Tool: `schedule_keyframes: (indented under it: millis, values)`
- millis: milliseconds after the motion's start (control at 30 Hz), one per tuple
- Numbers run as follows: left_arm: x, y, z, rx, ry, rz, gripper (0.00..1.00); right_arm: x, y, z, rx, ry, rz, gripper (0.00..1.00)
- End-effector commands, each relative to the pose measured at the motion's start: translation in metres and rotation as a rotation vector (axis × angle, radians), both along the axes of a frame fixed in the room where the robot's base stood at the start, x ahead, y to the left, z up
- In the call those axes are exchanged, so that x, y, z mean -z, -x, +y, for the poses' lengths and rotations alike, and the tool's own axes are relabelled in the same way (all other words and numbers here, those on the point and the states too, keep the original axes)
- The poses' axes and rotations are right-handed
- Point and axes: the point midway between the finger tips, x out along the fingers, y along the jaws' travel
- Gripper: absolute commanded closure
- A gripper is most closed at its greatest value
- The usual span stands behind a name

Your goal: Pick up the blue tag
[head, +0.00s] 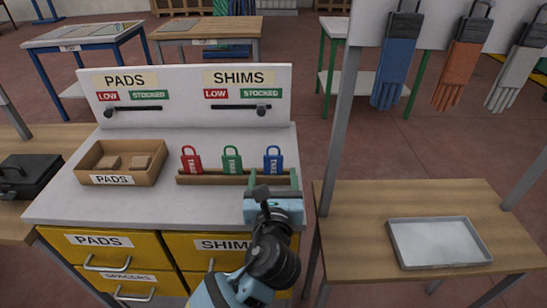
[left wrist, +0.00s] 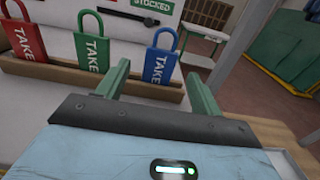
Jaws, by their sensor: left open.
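The blue tag (head: 273,160) stands upright at the right end of a wooden rack (head: 222,180) on the white bench, beside a green tag (head: 232,160) and a red tag (head: 191,160). It also shows in the left wrist view (left wrist: 158,66), its loop up and TAKE lettering on its face. My left gripper (head: 272,183) is open and empty, just on the near side of the blue tag. In the left wrist view the blue tag appears between the two green fingers, beyond their tips. The gripper hides part of the rack's right end. My right gripper is not in view.
A cardboard PADS box (head: 122,163) sits left of the rack. Behind stands a white board (head: 190,95) with PADS and SHIMS sliders. Yellow drawers (head: 98,243) are below. A wooden table with a grey tray (head: 438,242) is at right, with gloves (head: 396,65) hanging above.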

Motion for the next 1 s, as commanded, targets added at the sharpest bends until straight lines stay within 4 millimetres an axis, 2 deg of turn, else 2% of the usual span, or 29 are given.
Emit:
schedule_keyframes:
  millis: [167,333,533,800,1000]
  values:
    - [0.001,-0.007,0.0,-0.001,-0.001,0.0,0.34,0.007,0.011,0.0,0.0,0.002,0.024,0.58]
    - [0.0,-0.024,0.0,-0.001,-0.001,-0.001,0.34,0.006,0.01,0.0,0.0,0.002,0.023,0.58]
    - [0.0,-0.03,0.0,-0.001,0.0,0.0,0.34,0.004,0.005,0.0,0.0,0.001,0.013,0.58]
    - [0.0,-0.065,-0.001,-0.001,-0.002,-0.001,0.34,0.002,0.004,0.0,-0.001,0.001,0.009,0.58]
    - [0.0,-0.078,-0.001,0.0,0.0,-0.001,0.34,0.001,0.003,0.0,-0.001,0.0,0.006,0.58]
